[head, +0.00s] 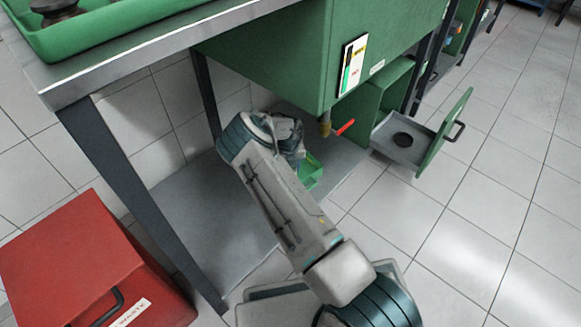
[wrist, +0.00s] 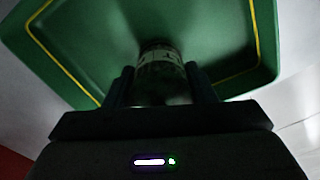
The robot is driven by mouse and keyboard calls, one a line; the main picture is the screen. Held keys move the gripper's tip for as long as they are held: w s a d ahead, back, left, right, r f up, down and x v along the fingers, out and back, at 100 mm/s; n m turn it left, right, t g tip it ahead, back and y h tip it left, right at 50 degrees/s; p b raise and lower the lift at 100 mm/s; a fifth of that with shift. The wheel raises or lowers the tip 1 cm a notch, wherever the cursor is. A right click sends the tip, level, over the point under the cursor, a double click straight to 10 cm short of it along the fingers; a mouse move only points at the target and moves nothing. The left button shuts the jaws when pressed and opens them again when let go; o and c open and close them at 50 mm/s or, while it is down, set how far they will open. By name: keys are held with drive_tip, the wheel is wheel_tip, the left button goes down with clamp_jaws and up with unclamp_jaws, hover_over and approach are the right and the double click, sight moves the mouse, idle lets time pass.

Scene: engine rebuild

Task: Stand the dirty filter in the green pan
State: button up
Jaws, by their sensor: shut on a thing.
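The dirty filter (wrist: 160,62), a dark cylinder with a pale label band, is between the two fingers of my gripper (wrist: 160,88) in the wrist view. My gripper is shut on it. The green pan (wrist: 85,45), with a yellow line inside its rim, spreads behind the filter in the wrist view. I cannot tell whether the filter touches the pan floor. In the head view, part of the green pan (head: 311,170) shows on the low grey shelf beyond my arm. My arm hides the filter and the gripper tips there.
A green tank (head: 290,50) with a red-handled valve (head: 345,127) hangs above the low shelf (head: 190,215). An open drawer (head: 402,150) holding a dark round part juts out at right. A red box (head: 80,265) stands at lower left. A green tray (head: 110,35) is on the bench.

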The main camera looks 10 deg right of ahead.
drive_tip(key=shift+f, duration=0.55)
drive_tip(key=o, duration=1.2)
drive_tip(key=shift+o, duration=0.2)
